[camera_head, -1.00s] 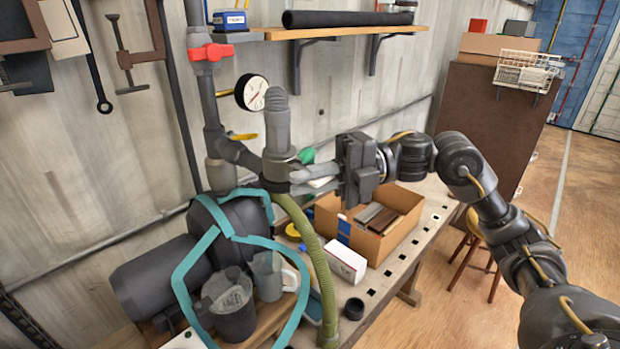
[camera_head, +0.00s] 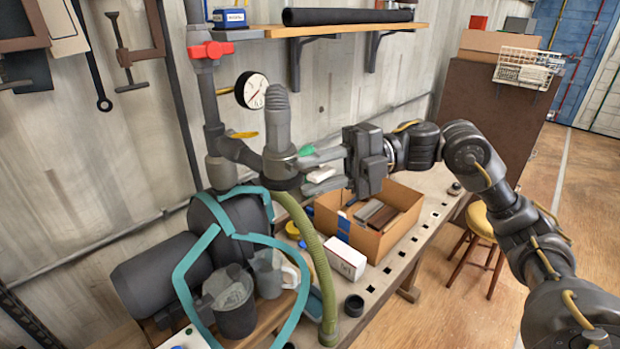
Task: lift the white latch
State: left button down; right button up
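The white latch (camera_head: 320,174) is a small pale piece beside the grey upright fitting (camera_head: 279,140), above the green hose. My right gripper (camera_head: 308,175) reaches in from the right with its fingers pointing left at the fitting. Its two fingers are apart, one above and one below the white latch. I see a gap between the upper finger and the latch; contact with the lower finger is unclear. A small green part (camera_head: 307,150) shows just above the upper finger. The latch's far end is partly hidden. My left gripper is not in view.
A pressure gauge (camera_head: 252,91) and a red valve handle (camera_head: 211,50) are on the pipework to the left. A cardboard box (camera_head: 405,235) and a white carton (camera_head: 345,258) stand on the bench below my arm. A shelf (camera_head: 345,30) is above.

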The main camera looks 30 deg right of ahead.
jog(key=d+b, duration=0.1)
jog(key=d, duration=0.1)
jog(key=d+b, duration=0.1)
jog(key=d, duration=0.2)
jog(key=d+b, duration=0.1)
jog(key=d, duration=0.2)
jog(key=shift+s+b, duration=0.25)
jog(key=shift+b, duration=0.1)
jog(key=shift+d+r, duration=0.25)
jog(key=shift+d, duration=0.4)
jog(key=shift+f, duration=0.1)
